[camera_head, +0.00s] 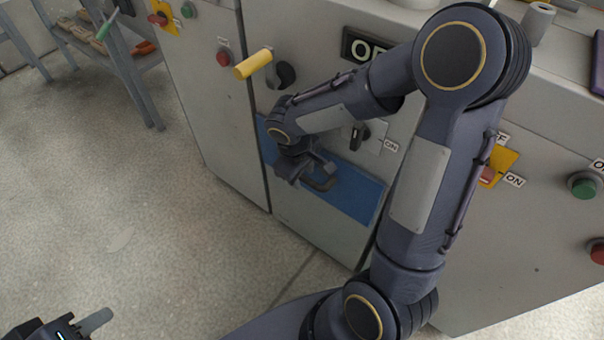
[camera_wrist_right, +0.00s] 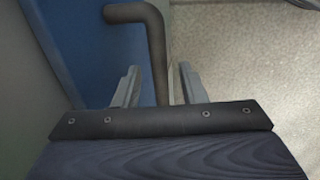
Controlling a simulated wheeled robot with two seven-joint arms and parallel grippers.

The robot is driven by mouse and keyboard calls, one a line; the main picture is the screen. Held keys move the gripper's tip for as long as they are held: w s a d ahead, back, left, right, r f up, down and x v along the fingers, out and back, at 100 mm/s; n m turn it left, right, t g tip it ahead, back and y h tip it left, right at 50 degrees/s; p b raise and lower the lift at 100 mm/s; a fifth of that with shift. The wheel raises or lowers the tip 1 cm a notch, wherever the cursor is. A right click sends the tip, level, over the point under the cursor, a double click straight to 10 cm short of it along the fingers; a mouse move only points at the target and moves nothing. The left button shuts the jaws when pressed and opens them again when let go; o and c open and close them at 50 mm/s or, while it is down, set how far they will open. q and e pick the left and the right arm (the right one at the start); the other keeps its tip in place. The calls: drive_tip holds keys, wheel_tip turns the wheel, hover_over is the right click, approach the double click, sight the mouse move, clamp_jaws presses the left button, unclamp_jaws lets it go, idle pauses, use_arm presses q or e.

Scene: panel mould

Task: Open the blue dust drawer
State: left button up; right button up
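The blue dust drawer (camera_head: 355,197) is a blue panel low on the grey machine's front, and it looks flush with it. Its dark bent handle (camera_head: 322,185) sticks out at the middle; in the right wrist view the handle (camera_wrist_right: 155,50) runs down between my fingers. My right gripper (camera_head: 316,172) is at the handle, its fingers (camera_wrist_right: 158,88) apart on either side of the bar, with a gap visible on both sides. The arm hides part of the drawer's upper edge. My left gripper (camera_head: 92,322) is only partly in view at the bottom left, away from the machine.
Above the drawer are a yellow handle (camera_head: 254,63), a black knob (camera_head: 285,75) and a black switch (camera_head: 359,135). Red and green buttons sit to the right. A metal shelf (camera_head: 130,75) stands at the far left. The floor (camera_head: 110,190) before the drawer is clear.

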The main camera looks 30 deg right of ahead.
clamp_jaws()
drive_tip(key=shift+a, duration=0.1)
